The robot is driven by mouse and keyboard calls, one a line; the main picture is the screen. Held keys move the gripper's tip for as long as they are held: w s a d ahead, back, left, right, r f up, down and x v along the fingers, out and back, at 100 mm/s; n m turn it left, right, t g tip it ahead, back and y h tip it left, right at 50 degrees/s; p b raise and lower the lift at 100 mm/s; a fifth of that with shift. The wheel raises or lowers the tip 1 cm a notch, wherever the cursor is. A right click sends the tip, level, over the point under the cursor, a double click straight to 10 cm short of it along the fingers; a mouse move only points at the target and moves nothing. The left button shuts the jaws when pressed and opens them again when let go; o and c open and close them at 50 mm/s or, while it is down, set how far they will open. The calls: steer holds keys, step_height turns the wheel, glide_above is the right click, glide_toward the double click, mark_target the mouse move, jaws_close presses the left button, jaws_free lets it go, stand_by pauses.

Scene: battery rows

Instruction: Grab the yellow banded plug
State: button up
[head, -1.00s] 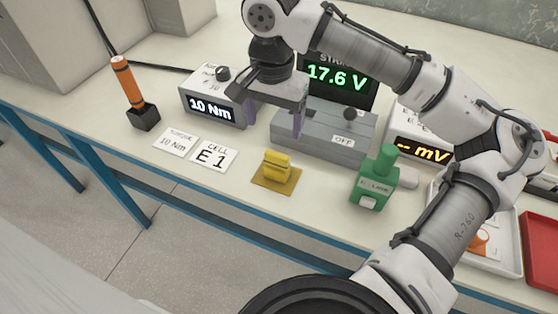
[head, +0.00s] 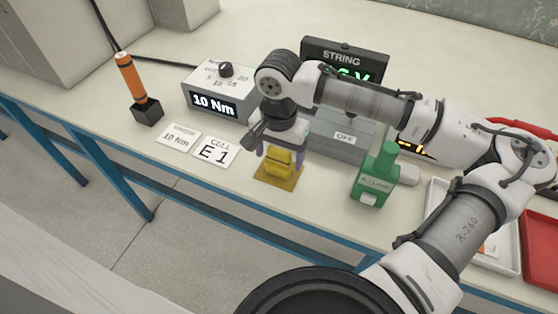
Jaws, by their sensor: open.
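A yellow plug (head: 278,163) stands on a flat yellow-brown square pad (head: 267,178) near the front edge of the bench. My gripper (head: 278,160) is lowered over it from above, with one purple-grey finger at its left and one at its right. The fingers are open around the plug; contact with its sides cannot be made out. Any band on the plug is too small to tell apart, and its top is partly hidden by my gripper.
Left of the pad lie two white cards (head: 215,151), with a "10 Nm" box (head: 211,97) behind them. An orange-handled tool (head: 131,77) stands in a black holder. A green bottle-like item (head: 375,175) stands to the right. A grey box marked OFF (head: 342,138) is behind.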

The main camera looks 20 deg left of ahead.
steer(key=shift+c, duration=0.3)
steer(key=c, duration=1)
steer(key=shift+r, duration=0.15)
steer(key=shift+c, duration=0.2)
